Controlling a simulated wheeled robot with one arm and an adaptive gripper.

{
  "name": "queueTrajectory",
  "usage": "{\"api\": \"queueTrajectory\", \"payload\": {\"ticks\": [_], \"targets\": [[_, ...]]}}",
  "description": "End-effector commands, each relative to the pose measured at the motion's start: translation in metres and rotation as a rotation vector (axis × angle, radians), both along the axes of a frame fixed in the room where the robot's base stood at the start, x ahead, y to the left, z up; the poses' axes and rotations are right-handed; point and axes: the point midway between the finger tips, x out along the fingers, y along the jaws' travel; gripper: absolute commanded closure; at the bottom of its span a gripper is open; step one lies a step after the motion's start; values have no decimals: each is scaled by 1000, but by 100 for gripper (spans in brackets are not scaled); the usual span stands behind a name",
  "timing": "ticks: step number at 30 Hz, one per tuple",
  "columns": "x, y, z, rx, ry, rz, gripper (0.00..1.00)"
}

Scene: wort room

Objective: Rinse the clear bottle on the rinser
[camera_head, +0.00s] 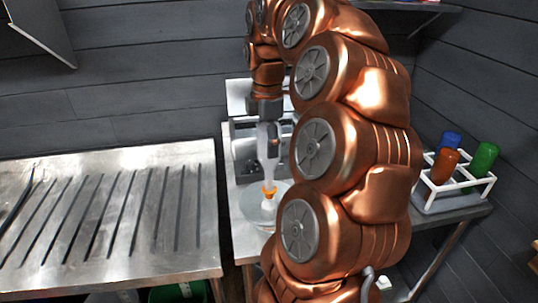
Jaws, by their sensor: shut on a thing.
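My gripper (270,132) hangs over the middle bench and is shut on the clear bottle (263,148). The bottle is pale and see-through, held roughly upright on its long axis; which end is its mouth is too small to tell. The rinser (251,204) is a round, pale, shallow bowl on the bench, with an orange piece (269,189) and a white piece at its middle. The bottle's lower end is just above or at the orange piece; I cannot tell if they touch. My arm hides the rinser's right side.
A grey metal machine (243,150) stands behind the bottle. A white rack (464,187) with blue (449,140), orange-brown (444,166) and green (485,157) bottles is at right. A slotted steel drainboard (150,160) fills the left. Dark walls close the back.

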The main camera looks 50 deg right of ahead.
Motion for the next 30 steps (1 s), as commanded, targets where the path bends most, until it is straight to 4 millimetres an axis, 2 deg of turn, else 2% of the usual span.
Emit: {"api": "queueTrajectory", "payload": {"ticks": [11,30], "targets": [[0,0,2,0,-1,0,84],[1,0,27,-1,-2,1,84]]}}
